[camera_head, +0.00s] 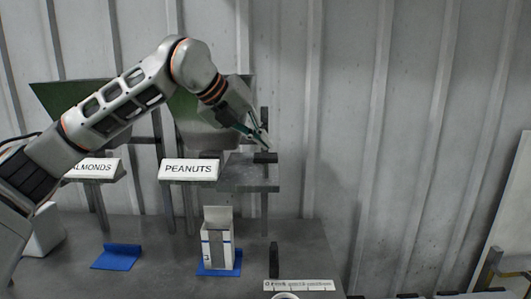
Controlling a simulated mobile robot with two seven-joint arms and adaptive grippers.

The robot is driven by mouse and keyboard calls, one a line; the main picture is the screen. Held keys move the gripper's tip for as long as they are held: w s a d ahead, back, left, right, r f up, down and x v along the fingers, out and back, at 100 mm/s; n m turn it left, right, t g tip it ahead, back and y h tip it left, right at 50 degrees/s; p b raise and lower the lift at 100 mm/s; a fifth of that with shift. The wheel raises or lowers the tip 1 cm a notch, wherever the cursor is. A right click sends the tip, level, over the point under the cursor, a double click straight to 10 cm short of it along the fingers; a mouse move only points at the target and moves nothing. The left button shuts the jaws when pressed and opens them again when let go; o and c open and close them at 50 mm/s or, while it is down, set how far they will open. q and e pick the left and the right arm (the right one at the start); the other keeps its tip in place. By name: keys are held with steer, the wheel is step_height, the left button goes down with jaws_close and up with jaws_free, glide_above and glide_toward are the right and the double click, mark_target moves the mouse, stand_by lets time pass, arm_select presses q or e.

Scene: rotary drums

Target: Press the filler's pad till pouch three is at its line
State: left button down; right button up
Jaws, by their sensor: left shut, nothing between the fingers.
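My left gripper (262,139) is shut and empty, its fingertips pointing down just above a small black pad (265,158). I cannot tell whether they touch it. The pad sits at the grey bracket (250,176) right of the PEANUTS sign (189,169). A white open-topped pouch (209,252) with a grey window strip and a blue line stands upright on a blue holder (234,270) below that sign. Its fill level is too small to read. The green-sided hopper (190,112) behind is partly hidden by my left arm. My right gripper is out of view.
An ALMONDS sign (97,168) stands at left, above an empty blue holder (117,257). A white box (45,232) stands at the far left, partly hidden. A black upright piece (274,260) and a white marked strip (298,285) are at the front right.

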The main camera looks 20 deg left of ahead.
mark_target(263, 155)
arm_select(q)
steer(key=shift+r+p, duration=1.9)
steer(key=shift+r, duration=0.65)
steer(key=shift+f, duration=0.1)
